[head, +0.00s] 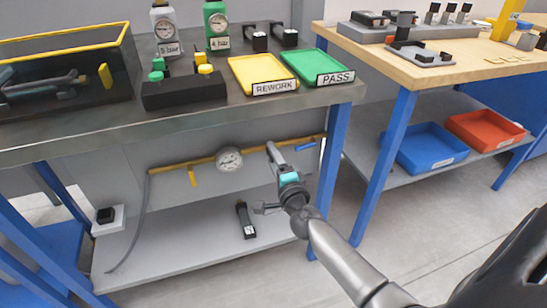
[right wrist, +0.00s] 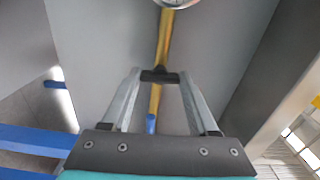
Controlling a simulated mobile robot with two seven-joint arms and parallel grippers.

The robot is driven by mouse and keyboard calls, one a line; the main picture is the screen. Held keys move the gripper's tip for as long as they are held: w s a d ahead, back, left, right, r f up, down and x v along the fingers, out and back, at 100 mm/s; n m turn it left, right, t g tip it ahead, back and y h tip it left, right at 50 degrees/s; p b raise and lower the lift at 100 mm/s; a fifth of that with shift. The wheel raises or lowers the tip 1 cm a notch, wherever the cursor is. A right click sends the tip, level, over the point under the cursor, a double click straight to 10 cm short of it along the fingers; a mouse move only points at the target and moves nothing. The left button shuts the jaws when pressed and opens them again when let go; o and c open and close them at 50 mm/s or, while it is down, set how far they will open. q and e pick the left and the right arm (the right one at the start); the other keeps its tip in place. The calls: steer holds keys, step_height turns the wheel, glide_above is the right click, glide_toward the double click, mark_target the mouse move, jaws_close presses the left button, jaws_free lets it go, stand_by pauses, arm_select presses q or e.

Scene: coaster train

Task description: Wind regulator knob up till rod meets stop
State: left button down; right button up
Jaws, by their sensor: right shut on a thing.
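The regulator knob (right wrist: 160,76) is a small black piece on the yellow pipe (right wrist: 164,40), seen between my fingertips in the right wrist view. My right gripper (right wrist: 160,78) is shut on it, with one finger on each side. In the head view my right gripper (head: 271,147) reaches under the bench to the pipe (head: 170,167) and covers the knob. A round gauge (head: 229,159) sits on the pipe to its left. I cannot make out a rod or a stop. My left gripper is not in view.
The bench edge (head: 190,117) runs above my right gripper. A yellow valve handle (head: 193,176) hangs left of the gauge; a blue handle (head: 305,146) is right of the gripper. A black device (head: 245,220) lies on the lower shelf (head: 180,245). A blue leg (head: 330,160) stands close right.

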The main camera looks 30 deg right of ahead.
steer(key=shift+m, duration=0.3)
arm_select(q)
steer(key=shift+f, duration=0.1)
arm_select(e)
steer(key=o, duration=1.4)
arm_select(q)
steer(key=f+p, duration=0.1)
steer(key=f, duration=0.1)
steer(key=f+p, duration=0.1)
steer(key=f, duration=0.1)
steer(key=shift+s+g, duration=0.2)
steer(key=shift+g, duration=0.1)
arm_select(e)
steer(key=v, duration=1.5)
steer(key=shift+s+a, duration=0.1)
steer(key=shift+a, duration=0.05)
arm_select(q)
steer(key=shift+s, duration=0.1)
